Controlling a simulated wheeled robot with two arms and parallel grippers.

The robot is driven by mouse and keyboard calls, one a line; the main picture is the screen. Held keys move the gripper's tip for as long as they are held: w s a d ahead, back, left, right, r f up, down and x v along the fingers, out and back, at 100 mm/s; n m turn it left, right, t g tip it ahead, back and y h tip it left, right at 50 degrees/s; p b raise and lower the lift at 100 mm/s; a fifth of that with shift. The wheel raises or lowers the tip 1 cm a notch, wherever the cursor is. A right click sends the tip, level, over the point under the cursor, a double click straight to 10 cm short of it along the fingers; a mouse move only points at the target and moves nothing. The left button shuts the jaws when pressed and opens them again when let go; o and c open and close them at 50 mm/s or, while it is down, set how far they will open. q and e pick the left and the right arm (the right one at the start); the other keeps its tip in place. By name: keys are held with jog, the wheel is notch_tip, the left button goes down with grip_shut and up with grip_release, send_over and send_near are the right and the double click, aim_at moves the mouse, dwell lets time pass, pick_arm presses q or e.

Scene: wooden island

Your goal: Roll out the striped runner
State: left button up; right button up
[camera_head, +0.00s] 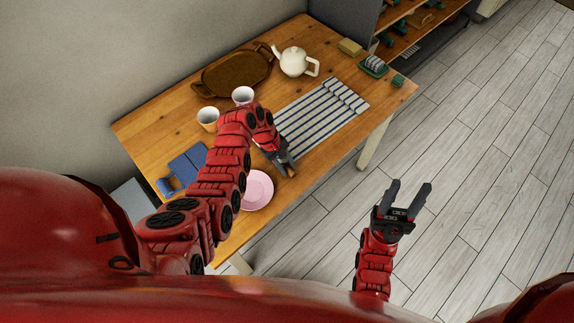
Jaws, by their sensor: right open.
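The striped runner (318,120), white with dark stripes, lies mostly flat on the wooden island (148,122). Its far right end shows a raised fold or roll (346,96). My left gripper (290,172) is at the runner's near left end, by the table's front edge. The arm hides part of that end, and I cannot tell whether the fingers are open or touch the cloth. My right gripper (408,192) is open and empty, off the table over the floor, fingers pointing up in the picture.
A brown tray (232,73), a white teapot (293,62) and two cups (243,95) (208,118) stand behind the runner. A pink plate (257,190) and a blue folded item (188,165) lie left.

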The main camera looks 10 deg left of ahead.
pick_arm(q)
jog(key=shift+o, duration=1.3)
jog(key=shift+w+a+r, duration=0.1)
jog(key=shift+a+r, duration=0.15)
jog(key=shift+r, duration=0.15)
jog(key=b+v, duration=0.2)
jog(key=v, duration=0.2)
jog(key=shift+a, duration=0.15)
jog(key=p+v, duration=0.1)
jog(key=v, duration=0.1)
jog(key=shift+r, duration=0.45)
jog(key=s+p+v, duration=0.1)
jog(key=p+v, duration=0.6)
jog(key=v, duration=0.2)
jog(key=shift+w+a+r, duration=0.15)
jog(key=shift+w+r, duration=0.05)
jog(key=shift+w, duration=0.3)
